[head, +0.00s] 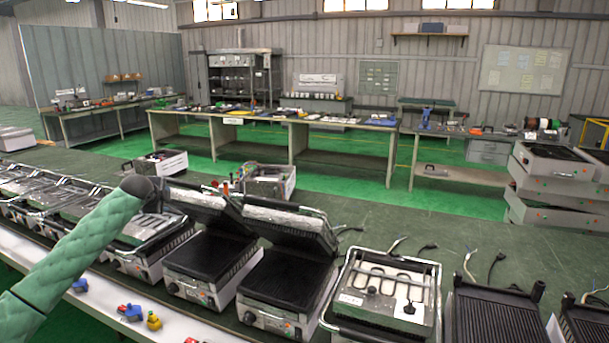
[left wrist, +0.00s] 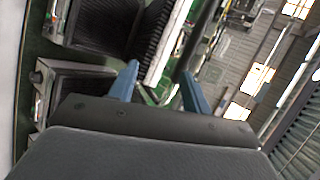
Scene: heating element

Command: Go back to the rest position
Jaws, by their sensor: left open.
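My left arm comes in from the left in the head view. It is a green padded sleeve with a dark rounded end in front of the row of grills; the fingers do not show there. In the left wrist view my left gripper (left wrist: 160,84) has two blue-grey fingers spread apart, with nothing between them. The wrist view is tilted, with grills beyond the fingers on the left. My right gripper is in neither view. A grill base with a bare looped heating element (head: 385,281) stands on the bench, right of the open grills.
An open contact grill (head: 285,280) and another (head: 208,257) stand on the green bench. Small blue, red and yellow parts (head: 131,312) lie on the white front strip. Stacked units (head: 551,168) are at the right.

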